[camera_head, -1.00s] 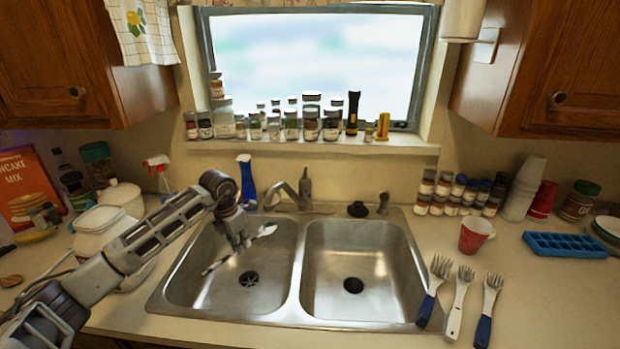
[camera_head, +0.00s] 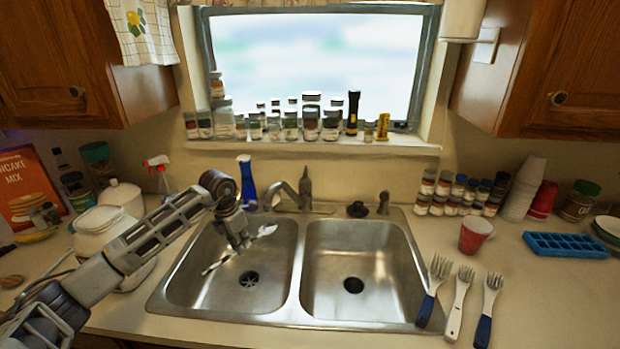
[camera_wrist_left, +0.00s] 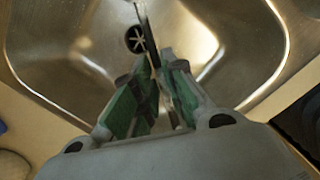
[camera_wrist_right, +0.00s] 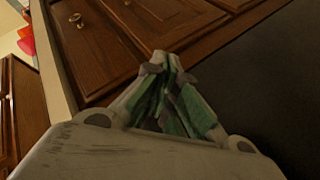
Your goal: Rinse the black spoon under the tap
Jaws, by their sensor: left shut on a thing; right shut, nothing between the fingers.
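The black spoon (camera_head: 215,266) is held in my left gripper (camera_head: 240,245) over the left basin (camera_head: 188,287). Its dark handle slants down left and its shiny bowl end points right, towards the tap. In the left wrist view, the fingers (camera_wrist_left: 153,72) are closed around the thin dark spoon (camera_wrist_left: 147,35) above the drain. The tap (camera_head: 304,190) stands behind the basins, its spout turned left, above and behind the bowl end. No water stream is visible. My right gripper (camera_wrist_right: 166,68) shows only in its wrist view, shut and empty, in front of wooden cabinet doors.
The right basin (camera_head: 380,260) is empty. Several forks (camera_head: 459,305) lie right of the sink, near a red cup (camera_head: 475,235) and a blue ice tray (camera_head: 567,245). A white lidded jar (camera_head: 105,232) stands close behind my left arm.

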